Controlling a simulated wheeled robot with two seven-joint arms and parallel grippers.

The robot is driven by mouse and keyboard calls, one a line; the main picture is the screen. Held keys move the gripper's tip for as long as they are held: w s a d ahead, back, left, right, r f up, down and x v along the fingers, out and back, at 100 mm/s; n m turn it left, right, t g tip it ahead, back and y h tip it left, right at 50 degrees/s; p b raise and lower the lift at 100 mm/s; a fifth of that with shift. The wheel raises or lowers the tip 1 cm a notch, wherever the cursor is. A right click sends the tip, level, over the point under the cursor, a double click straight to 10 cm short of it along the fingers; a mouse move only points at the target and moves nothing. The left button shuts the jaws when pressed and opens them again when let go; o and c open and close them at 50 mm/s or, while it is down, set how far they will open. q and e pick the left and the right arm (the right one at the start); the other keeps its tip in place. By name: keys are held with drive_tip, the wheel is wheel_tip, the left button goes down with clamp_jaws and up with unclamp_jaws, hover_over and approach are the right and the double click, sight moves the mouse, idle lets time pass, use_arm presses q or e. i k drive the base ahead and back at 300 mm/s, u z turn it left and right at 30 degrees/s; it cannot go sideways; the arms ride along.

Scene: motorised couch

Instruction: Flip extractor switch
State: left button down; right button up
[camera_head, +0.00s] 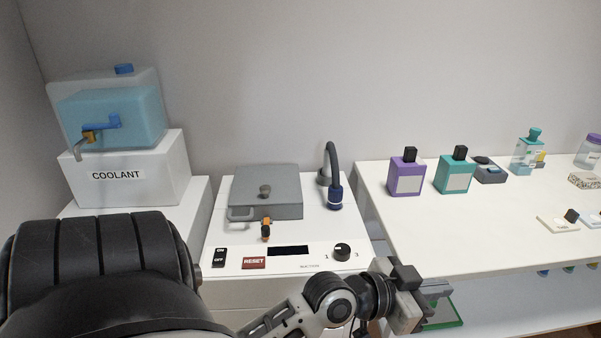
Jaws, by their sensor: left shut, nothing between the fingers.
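The extractor (305,217) is a white unit with a grey lidded box (270,187) on top. On its sloped front panel, a black ON/OFF rocker switch (219,257) sits at the left end. Beside it are a red RESET button (254,263), a dark display (288,251) and a black dial (342,252) marked 1 to 3. My left gripper (412,290) is shut and empty, to the right of the panel's front corner and apart from the switch. Which side of the switch is pressed is too small to tell. My right gripper is out of view.
A COOLANT stand (125,175) with a blue tank (110,110) stands at the left. A dark hose with a blue nozzle (335,195) rises at the unit's back right. A white table (480,215) at the right holds purple (407,178) and teal (455,175) bottles.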

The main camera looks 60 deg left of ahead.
sight(219, 258)
drive_tip(key=z, duration=0.1)
drive_tip(key=i, duration=0.9)
drive_tip(key=u, duration=2.8)
